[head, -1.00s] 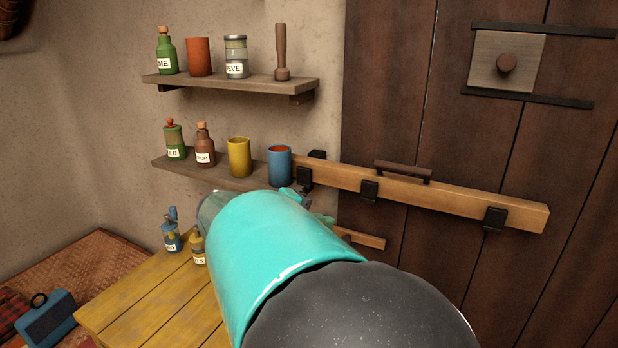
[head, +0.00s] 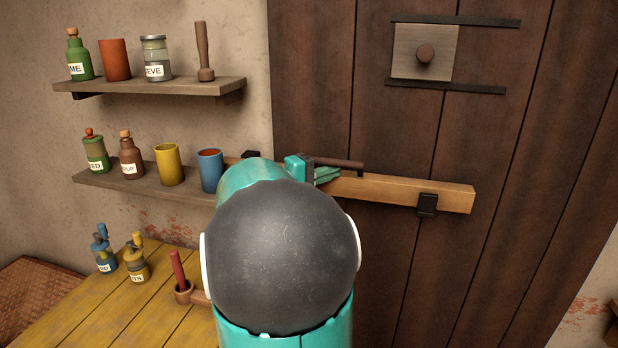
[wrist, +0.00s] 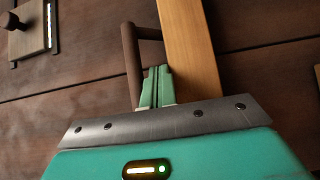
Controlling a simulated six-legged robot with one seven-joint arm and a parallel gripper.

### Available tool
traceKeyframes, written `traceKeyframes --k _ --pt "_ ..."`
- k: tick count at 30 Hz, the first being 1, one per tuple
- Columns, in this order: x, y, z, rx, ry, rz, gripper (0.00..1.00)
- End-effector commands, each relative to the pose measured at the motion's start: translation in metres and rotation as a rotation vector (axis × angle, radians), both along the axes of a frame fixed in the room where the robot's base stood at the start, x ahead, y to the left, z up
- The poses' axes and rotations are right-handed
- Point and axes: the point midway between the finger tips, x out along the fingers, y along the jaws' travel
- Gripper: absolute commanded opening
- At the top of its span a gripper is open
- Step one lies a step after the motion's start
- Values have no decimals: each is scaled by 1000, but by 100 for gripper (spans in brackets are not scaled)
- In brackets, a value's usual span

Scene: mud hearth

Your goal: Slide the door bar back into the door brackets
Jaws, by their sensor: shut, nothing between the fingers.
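The door bar (head: 400,190) is a pale wooden beam lying across the dark plank door, with a brown handle (head: 345,164) on its upper edge. Its right end sticks out past a black bracket (head: 427,204). Another black bracket (head: 250,154) shows near the bar's left end. My gripper (head: 328,176) is at the bar, just below the handle, with its fingers shut and empty. In the wrist view the fingertips (wrist: 157,72) lie between the handle (wrist: 132,65) and the bar (wrist: 190,50); whether they touch either is unclear. My arm hides the bar's middle left part.
A wall shelf (head: 140,180) with bottles and cups, including a blue cup (head: 210,172), is close left of my arm. A yellow table (head: 90,310) with small jars stands below. A wooden hatch with a knob (head: 425,52) is higher on the door. The door's right side is clear.

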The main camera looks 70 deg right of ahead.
Motion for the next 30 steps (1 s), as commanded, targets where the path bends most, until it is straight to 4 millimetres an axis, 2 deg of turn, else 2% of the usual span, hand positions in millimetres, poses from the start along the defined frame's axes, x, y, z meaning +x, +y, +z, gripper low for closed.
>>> traceKeyframes --k 1,6,22,26,30 --pt "-11 -1 0 0 1 -5 0" --pt "-27 -6 0 0 1 -2 0" --pt "-37 -8 0 0 2 -1 0" --pt "-59 -12 1 -2 1 -3 0" --pt "-95 -20 1 -1 2 -5 0"
